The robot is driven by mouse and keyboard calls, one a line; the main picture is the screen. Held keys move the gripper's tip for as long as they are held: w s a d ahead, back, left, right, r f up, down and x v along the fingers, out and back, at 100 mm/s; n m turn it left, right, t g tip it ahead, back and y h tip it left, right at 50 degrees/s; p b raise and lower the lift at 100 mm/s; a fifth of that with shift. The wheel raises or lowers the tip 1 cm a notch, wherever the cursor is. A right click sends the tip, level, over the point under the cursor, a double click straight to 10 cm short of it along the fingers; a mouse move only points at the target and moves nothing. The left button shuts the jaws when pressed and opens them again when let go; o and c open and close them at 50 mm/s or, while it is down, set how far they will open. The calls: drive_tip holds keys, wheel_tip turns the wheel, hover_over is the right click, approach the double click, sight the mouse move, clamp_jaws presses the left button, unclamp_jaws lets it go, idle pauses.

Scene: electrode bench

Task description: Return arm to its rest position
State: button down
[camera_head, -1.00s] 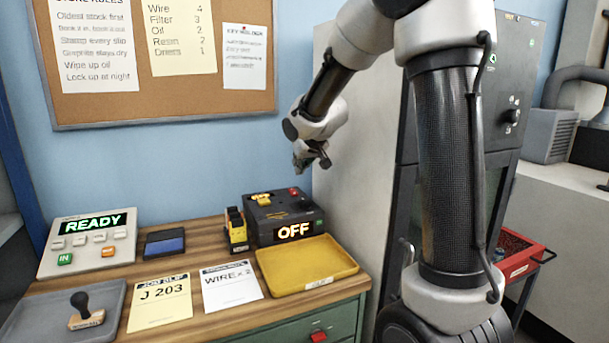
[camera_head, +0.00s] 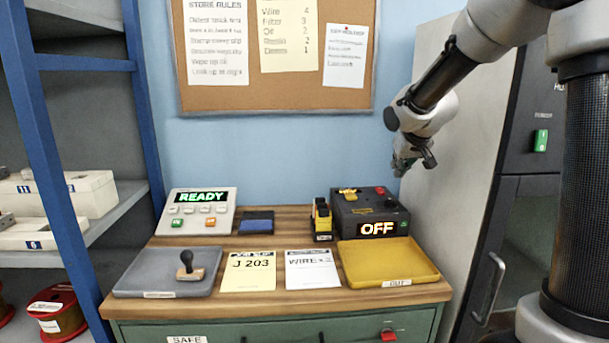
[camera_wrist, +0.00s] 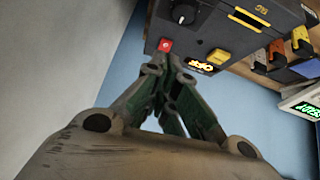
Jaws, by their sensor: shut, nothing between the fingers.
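My gripper (camera_head: 414,163) hangs at the end of my arm in the head view, in the air above and to the right of the dark OFF box (camera_head: 371,210). In the wrist view my gripper (camera_wrist: 165,62) has its fingers together and empty. The OFF box also shows in the wrist view (camera_wrist: 208,32), with its red button just past the fingertips in the picture. The head view shows a clear gap between the fingers and the box.
The bench (camera_head: 262,221) holds a READY panel (camera_head: 199,211), a grey tray (camera_head: 140,278) with a stamp (camera_head: 189,265), two slips and a yellow tray (camera_head: 385,262). A tall cabinet (camera_head: 455,150) stands right of the gripper. A blue-framed shelf (camera_head: 75,66) is at left.

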drive_tip(key=s+d+f+g, duration=0.1)
drive_tip(key=s+f+g, duration=0.25)
drive_tip(key=s, duration=0.45)
drive_tip(key=s+r, duration=0.2)
drive_tip(key=s, duration=1.2)
drive_tip(key=s+r, duration=0.2)
drive_tip(key=s, duration=1.2)
drive_tip(key=shift+s+d, duration=0.35)
drive_tip(key=shift+d, duration=0.1)
drive_tip(key=shift+d, duration=0.1)
